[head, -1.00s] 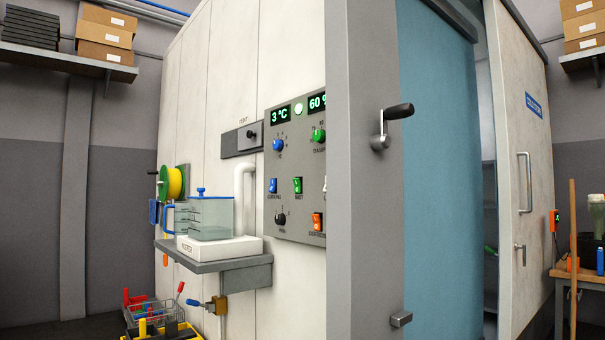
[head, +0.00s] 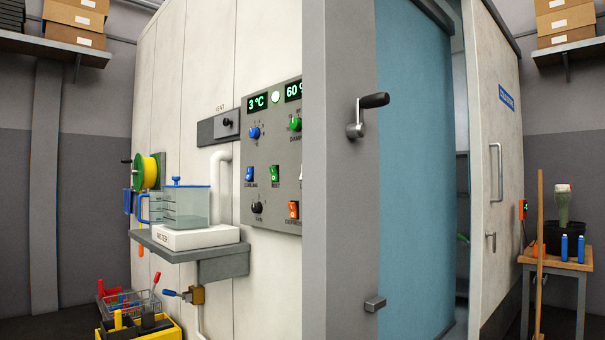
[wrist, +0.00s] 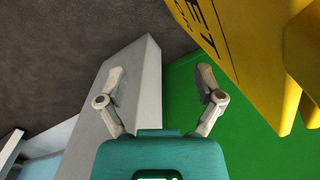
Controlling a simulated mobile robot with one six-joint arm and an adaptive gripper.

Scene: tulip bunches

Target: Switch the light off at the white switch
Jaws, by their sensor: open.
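A grey control panel (head: 270,160) is on the pale cabin wall in the head view. It carries a blue switch (head: 249,174), a green switch (head: 275,173) and an orange switch (head: 293,210). At its right edge a grey post (head: 340,200) covers part of the panel. Only a thin pale sliver, possibly the white switch, shows beside the post, so its position cannot be told. My gripper (wrist: 161,82) is open and empty in the wrist view, with its two fingers apart. It is not in the head view.
A shelf (head: 190,245) with a clear jug (head: 185,205) juts from the wall. A crank handle (head: 365,112) sticks out from the post. A wooden bench (head: 560,265) stands right. Yellow (wrist: 245,50) and green (wrist: 230,140) surfaces lie close by in the wrist view.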

